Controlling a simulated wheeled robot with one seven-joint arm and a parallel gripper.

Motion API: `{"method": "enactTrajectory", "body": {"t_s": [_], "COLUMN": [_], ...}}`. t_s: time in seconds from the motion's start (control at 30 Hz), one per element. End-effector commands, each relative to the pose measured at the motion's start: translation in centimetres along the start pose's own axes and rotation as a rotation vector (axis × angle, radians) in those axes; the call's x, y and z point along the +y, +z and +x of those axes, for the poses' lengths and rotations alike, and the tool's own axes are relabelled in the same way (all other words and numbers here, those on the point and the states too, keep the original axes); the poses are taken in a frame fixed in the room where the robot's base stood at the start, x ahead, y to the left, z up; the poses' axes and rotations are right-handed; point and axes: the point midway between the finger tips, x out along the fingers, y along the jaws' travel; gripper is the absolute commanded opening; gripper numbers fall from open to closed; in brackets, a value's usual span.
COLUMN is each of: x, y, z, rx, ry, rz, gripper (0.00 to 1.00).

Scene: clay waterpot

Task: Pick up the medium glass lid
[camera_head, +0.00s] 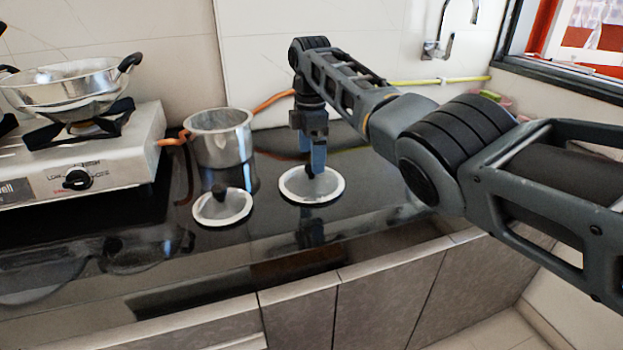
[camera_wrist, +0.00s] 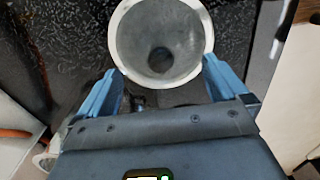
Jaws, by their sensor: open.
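Two round glass lids with pale rims and dark knobs lie flat on the black counter. The right one, which looks larger, is the glass lid (camera_head: 294,186) under my gripper (camera_head: 317,168). The left one is a smaller-looking glass lid (camera_head: 234,208). My gripper points down, its blue fingers at the right lid's knob, which they partly hide. In the wrist view a lid (camera_wrist: 136,38) lies ahead of my gripper (camera_wrist: 161,66), its dark knob between the two spread fingertips. The fingers are apart and I see no grip on the knob.
A metal pot (camera_head: 231,143) stands behind the left lid, close to my gripper's left. A gas stove (camera_head: 125,160) with a wide pan (camera_head: 66,88) stands at the left. An orange hose (camera_head: 272,101) runs behind the pot. The counter's front edge is near the lids.

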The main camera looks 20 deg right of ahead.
Motion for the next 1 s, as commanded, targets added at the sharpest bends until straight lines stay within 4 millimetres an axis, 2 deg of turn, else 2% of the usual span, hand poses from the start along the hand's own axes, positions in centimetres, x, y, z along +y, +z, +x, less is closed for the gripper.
{"method": "enactTrajectory", "body": {"t_s": [0.27,0.53,1.0], "x": [-0.2,-0.2,-0.2], "y": [0.1,0.1,0.1], "z": [4.0,4.4,4.4], "rx": [0.0,0.001,0.0], "ry": [-0.003,0.0,-0.002], "rz": [0.001,0.0,0.001], "gripper": [1.0,1.0,0.55]}}
